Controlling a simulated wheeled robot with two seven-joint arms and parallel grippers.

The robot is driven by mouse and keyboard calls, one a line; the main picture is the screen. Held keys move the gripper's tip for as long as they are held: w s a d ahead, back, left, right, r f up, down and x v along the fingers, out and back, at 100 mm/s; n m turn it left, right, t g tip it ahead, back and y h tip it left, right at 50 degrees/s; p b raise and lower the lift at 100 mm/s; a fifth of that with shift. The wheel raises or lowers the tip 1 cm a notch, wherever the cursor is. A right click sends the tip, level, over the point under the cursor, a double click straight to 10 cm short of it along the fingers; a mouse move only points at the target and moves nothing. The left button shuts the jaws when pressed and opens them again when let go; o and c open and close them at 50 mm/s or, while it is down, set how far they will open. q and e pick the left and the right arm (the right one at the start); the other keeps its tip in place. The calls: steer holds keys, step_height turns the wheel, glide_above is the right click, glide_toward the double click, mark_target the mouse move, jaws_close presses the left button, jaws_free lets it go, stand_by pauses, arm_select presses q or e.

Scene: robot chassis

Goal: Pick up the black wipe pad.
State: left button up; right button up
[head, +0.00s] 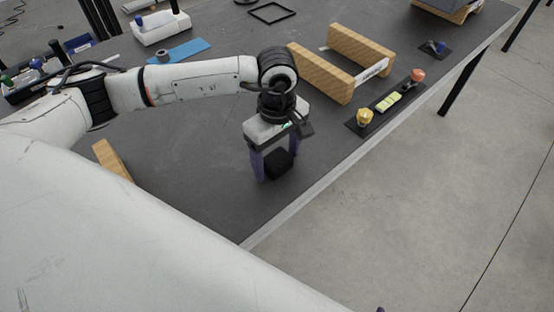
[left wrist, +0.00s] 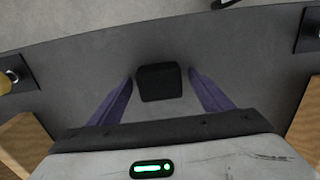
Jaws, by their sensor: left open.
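The black wipe pad (head: 279,164) is a small dark block near the table's front edge. In the left wrist view the pad (left wrist: 159,83) shows between the two purple fingertips, with a narrow gap on each side. My left gripper (head: 277,168) points down over the pad, open, with its fingers on either side of it. The left gripper also shows in the left wrist view (left wrist: 161,78). Whether the pad's underside touches the table is hard to tell. Of my right gripper, at most a tiny purple tip (head: 380,309) shows at the bottom edge.
A wooden rack (head: 340,62) stands behind and right of the gripper. A dark panel with yellow and red knobs (head: 388,103) lies along the front edge. Another wooden piece (head: 110,160) is at left, and a blue sheet (head: 180,50) lies behind my arm. The table around the pad is clear.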

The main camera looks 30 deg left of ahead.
mark_target(277, 158)
arm_select(q)
steer(key=shift+f, duration=0.1)
steer(key=shift+c, duration=0.5)
steer(key=c, duration=1)
steer(key=shift+c, duration=0.2)
step_height(277, 158, up, 10)
steer(key=shift+r+b, duration=0.1)
steer(key=shift+b, duration=0.35)
